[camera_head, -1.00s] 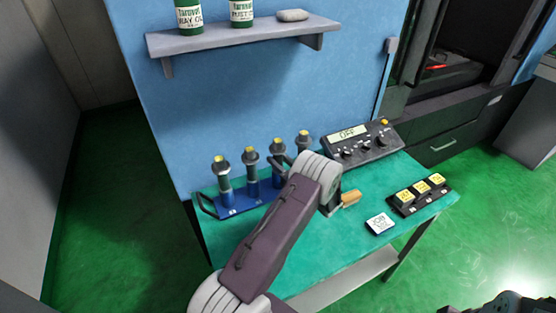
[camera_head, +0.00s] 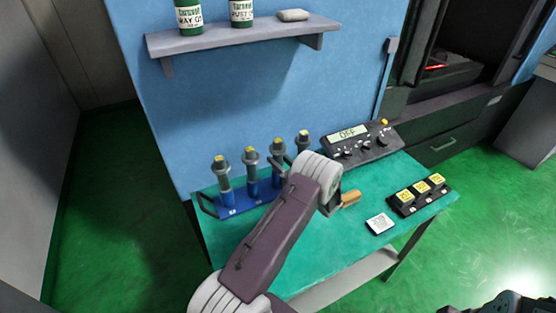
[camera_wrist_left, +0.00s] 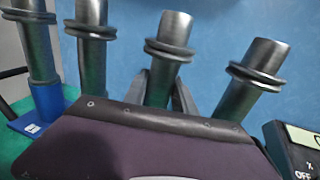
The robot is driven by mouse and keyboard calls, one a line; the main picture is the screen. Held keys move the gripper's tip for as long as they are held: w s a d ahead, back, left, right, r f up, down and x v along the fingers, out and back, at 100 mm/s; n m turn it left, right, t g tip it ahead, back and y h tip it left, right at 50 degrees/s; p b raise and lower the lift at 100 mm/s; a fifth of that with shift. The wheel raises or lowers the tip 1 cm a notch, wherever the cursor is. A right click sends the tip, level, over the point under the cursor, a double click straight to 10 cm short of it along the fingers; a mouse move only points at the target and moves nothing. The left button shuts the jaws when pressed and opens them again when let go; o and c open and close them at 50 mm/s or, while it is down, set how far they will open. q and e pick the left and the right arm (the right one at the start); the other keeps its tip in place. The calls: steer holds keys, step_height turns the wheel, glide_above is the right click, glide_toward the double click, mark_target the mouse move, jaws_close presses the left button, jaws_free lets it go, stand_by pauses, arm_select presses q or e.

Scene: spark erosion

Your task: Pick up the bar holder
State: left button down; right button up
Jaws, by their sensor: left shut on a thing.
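My left gripper (camera_head: 281,162) reaches the third bar holder (camera_head: 278,147) from the left. The bar holder still stands in line with the others. Its lower part is hidden behind my gripper and arm. A dark part of my right arm shows at the bottom right of the head view; its fingertips are unclear.
Neighbouring bar holders (camera_head: 250,160) (camera_wrist_left: 92,45) stand close on both sides. A control box reading OFF (camera_head: 360,145), a wooden-handled tool (camera_head: 350,199), a white card (camera_head: 380,223) and a tray of yellow-topped blocks (camera_head: 402,209) are to the right. A shelf (camera_head: 220,42) hangs above.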

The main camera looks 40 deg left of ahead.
mark_target(278, 140)
arm_select(q)
step_height(278, 140, up, 10)
steer(key=shift+r, duration=0.1)
stand_by(0.4)
steer(key=shift+b, duration=0.3)
stand_by(0.3)
